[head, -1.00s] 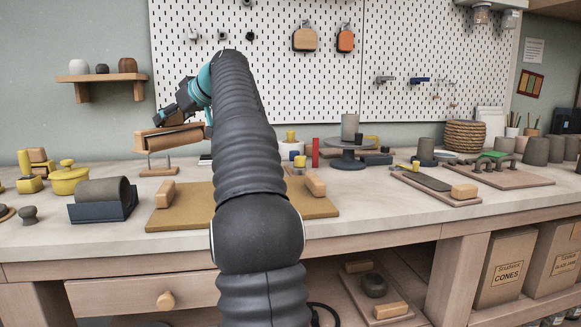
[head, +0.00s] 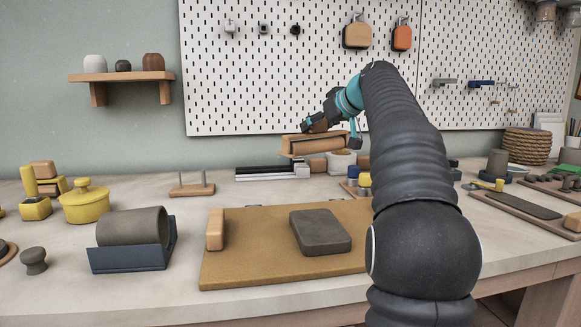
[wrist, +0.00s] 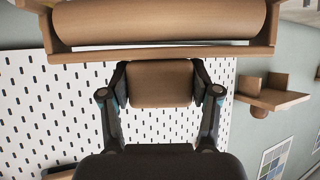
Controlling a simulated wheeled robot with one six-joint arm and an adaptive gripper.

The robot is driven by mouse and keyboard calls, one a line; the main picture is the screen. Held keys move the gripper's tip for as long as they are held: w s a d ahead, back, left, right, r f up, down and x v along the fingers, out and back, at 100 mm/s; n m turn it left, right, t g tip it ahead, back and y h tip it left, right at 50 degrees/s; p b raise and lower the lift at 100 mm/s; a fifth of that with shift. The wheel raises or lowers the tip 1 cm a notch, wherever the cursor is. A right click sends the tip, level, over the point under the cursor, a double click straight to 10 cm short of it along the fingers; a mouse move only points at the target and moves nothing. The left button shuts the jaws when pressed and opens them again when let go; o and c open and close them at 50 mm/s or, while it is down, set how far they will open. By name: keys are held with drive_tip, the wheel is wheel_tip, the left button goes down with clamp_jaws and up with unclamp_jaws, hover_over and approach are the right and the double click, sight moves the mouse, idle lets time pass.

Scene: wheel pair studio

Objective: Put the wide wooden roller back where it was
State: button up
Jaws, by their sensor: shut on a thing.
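The wide wooden roller (head: 312,144) is held in the air above the back of the bench in the head view. In the wrist view its broad cylinder (wrist: 165,20) sits in a wooden frame across the top. My gripper (head: 318,122) is shut on the roller's block-shaped wooden handle, which shows between both fingers in the wrist view (wrist: 160,84). A small wooden stand with two upright metal posts (head: 192,190) stands empty on the bench, left of and lower than the roller in the head view.
A yellow lidded pot (head: 84,204) and a grey cylinder in a dark blue cradle (head: 130,258) stand front left. A brown board (head: 260,272) bears a dark slab (head: 320,231). A long dark and pale tool (head: 268,172) lies behind it. Bare bench surrounds the stand.

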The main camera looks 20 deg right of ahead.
drive_tip(key=shift+w+a+f+b, duration=0.3)
drive_tip(key=shift+a+f, duration=0.95)
drive_tip(key=shift+f, duration=0.25)
drive_tip(key=shift+w+a+f+b, duration=0.2)
drive_tip(key=shift+w+a+f, duration=0.15)
drive_tip(key=shift+a+f, duration=1)
drive_tip(key=shift+w+a+f+b, duration=0.3)
drive_tip(key=shift+a+f, duration=0.85)
drive_tip(key=shift+f, duration=0.45)
drive_tip(key=shift+f+b, duration=0.35)
drive_tip(key=shift+f, duration=0.15)
drive_tip(key=shift+s+f+b, duration=0.1)
drive_tip(key=shift+f+b, duration=0.25)
drive_tip(key=o, duration=1.4)
drive_tip(key=shift+f, duration=0.2)
drive_tip(key=shift+o, duration=0.2)
drive_tip(key=shift+r, duration=0.1)
